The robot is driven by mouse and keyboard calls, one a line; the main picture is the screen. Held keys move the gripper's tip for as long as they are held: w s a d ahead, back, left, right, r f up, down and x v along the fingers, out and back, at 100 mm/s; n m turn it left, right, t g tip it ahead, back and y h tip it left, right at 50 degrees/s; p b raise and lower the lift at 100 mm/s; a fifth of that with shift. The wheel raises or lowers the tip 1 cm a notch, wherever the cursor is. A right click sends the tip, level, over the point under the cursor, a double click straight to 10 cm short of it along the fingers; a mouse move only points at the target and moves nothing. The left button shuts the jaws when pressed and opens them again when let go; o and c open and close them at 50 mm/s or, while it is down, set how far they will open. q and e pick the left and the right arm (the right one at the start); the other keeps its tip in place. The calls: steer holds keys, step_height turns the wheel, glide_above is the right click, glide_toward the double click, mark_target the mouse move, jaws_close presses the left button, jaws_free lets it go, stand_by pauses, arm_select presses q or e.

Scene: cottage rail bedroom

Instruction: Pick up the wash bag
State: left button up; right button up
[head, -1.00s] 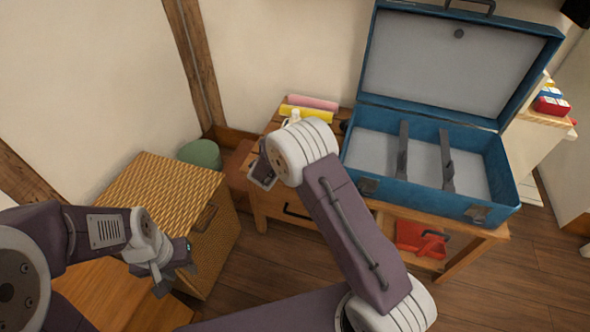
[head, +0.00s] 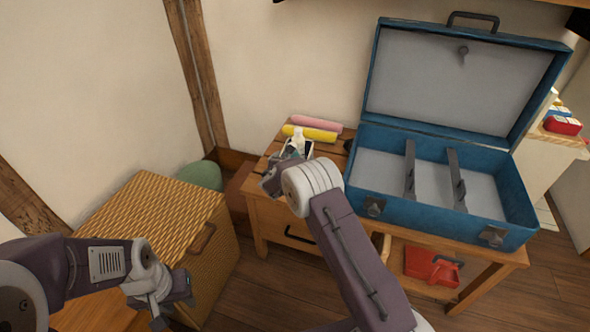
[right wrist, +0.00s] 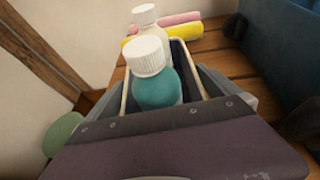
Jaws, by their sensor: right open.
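The wash bag (right wrist: 202,84) shows in the right wrist view as an open, dark-lined holder with a pale rim. It holds a teal bottle (right wrist: 157,90) and a paler bottle behind it, both with white caps. In the head view the white bottle tops (head: 298,136) show on the wooden table, and my right arm hides most of the bag. My right gripper (head: 269,181) is open close in front of the bag, its body covering the bag's lower part in the wrist view. My left gripper (head: 174,308) looks open and empty, in front of the wicker chest.
An open blue suitcase (head: 374,190) stands right of the bag on the wooden table (head: 270,215). Pink (head: 316,122) and yellow (head: 311,133) rolls lie behind the bag. A wicker chest (head: 150,220) stands left. A red dustpan (head: 425,265) sits on the lower shelf.

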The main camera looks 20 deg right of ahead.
steer(key=shift+w+r, duration=0.1)
steer(key=c, duration=1.6)
step_height(320, 180, up, 10)
steer(key=p, duration=0.4)
steer(key=shift+p, duration=0.3)
